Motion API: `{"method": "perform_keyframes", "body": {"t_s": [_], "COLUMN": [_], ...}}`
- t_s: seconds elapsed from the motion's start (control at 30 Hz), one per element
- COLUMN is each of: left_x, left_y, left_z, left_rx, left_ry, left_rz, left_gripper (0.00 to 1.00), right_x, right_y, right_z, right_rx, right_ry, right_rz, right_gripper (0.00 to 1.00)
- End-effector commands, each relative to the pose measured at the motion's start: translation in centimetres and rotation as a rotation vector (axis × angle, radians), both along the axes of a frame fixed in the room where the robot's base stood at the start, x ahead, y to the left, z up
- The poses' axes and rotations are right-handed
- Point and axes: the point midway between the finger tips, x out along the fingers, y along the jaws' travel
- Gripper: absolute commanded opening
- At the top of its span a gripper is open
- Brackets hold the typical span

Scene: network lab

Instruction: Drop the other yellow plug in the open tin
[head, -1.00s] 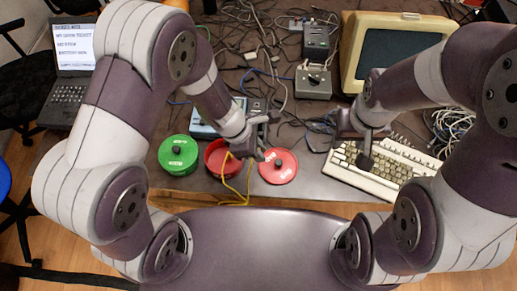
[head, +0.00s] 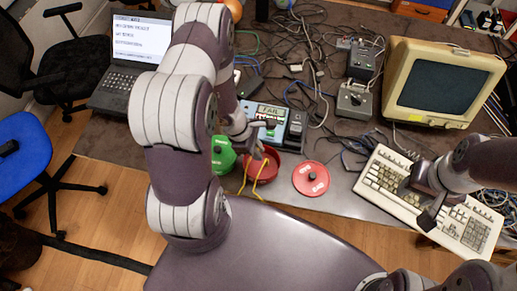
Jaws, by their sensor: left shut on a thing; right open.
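The open red tin (head: 275,172) stands near the table's front edge. Its lid (head: 310,178), red with a black knob, lies flat to its right. My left gripper (head: 257,147) is over the tin's back left rim, shut on a yellow plug that its fingers mostly hide. A yellow cable (head: 244,178) hangs in strands at the tin's front, past the table edge. I cannot tell whether the plug is inside the rim. My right gripper (head: 428,208) is open and empty above the keyboard.
A green tin (head: 223,157) stands left of the red one, partly behind my arm. A blue-framed device (head: 270,115) sits behind. The beige keyboard (head: 385,184), monitor (head: 440,85), grey boxes (head: 354,101) and loose cables fill the right and back. A laptop (head: 125,70) stands at left.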

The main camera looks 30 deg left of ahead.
Motion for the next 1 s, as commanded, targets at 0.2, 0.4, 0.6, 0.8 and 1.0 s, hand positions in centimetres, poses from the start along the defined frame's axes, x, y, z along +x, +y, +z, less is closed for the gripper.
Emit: {"method": "perform_keyframes", "body": {"t_s": [0.2,0.4,0.6,0.8,1.0], "left_x": [0.0,0.0,0.0,0.0,0.0], "left_y": [0.0,0.0,0.0,0.0,0.1], "left_z": [-3.8,-5.3,-5.1,-5.1,-4.9], "left_rx": [0.000,0.000,0.000,0.000,0.000], "left_ry": [0.000,0.000,0.000,0.001,0.000], "left_rz": [0.001,0.001,0.001,0.002,0.002], "left_gripper": [0.00,0.00,0.00,0.48,0.48], "right_x": [0.0,0.0,0.0,0.0,0.0], "right_y": [0.0,0.0,0.0,0.0,0.0], "right_z": [-3.1,-4.2,-4.0,-4.0,-4.0], "right_rx": [0.000,0.000,0.000,0.000,0.000], "right_ry": [0.000,0.000,0.000,0.000,0.000], "right_rz": [0.000,0.000,0.000,0.000,0.000], "right_gripper": [0.45,0.45,0.45,0.45,0.45]}}
